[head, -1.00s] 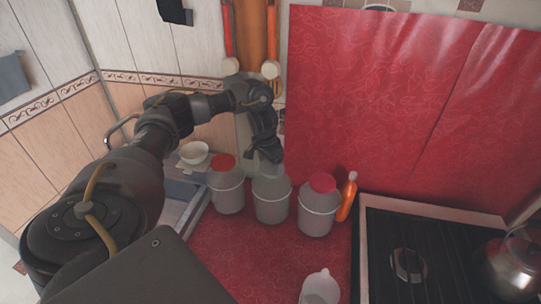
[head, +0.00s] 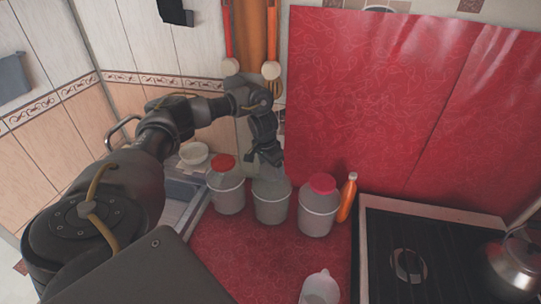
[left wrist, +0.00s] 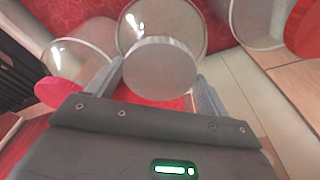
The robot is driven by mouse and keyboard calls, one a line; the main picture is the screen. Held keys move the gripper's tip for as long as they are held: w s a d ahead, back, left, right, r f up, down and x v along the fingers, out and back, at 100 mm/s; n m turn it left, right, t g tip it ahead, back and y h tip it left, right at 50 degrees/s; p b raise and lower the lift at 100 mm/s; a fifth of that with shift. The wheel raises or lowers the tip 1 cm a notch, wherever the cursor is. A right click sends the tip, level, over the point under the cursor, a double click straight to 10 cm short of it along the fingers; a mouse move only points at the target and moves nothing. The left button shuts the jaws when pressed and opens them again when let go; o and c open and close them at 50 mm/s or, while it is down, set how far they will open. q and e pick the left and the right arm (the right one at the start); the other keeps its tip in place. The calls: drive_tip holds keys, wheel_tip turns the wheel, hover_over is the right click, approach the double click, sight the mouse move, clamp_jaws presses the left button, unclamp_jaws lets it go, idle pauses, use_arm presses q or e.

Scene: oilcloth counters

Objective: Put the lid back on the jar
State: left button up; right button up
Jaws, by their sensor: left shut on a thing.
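Three grey translucent jars stand in a row on the red counter. The middle jar (head: 271,202) is under my left gripper (head: 266,160). In the left wrist view, my left gripper (left wrist: 160,72) is shut on a round pale grey lid (left wrist: 160,70), which sits between its two fingers. Behind the lid, the round top of the middle jar (left wrist: 150,22) shows, partly covered by the lid. The lid looks apart from the jar, offset to one side of its mouth; the exact gap is unclear. In the head view the lid is hard to make out. My right gripper is not in view.
The left jar (head: 227,191) has a red lid and the right jar (head: 318,211) a pinkish-red one, both close beside the middle jar. A bowl (head: 193,153) is at the back left.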

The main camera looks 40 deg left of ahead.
use_arm(q)
drive_tip(key=shift+p, duration=0.45)
drive_tip(key=shift+f, duration=0.1)
idle(0.4)
drive_tip(key=o, duration=0.9)
wheel_tip(320, 180, up, 3)
drive_tip(key=p, duration=0.3)
drive_tip(key=shift+f, duration=0.1)
drive_tip(key=shift+r+p, duration=0.65)
drive_tip(key=shift+r, duration=1.5)
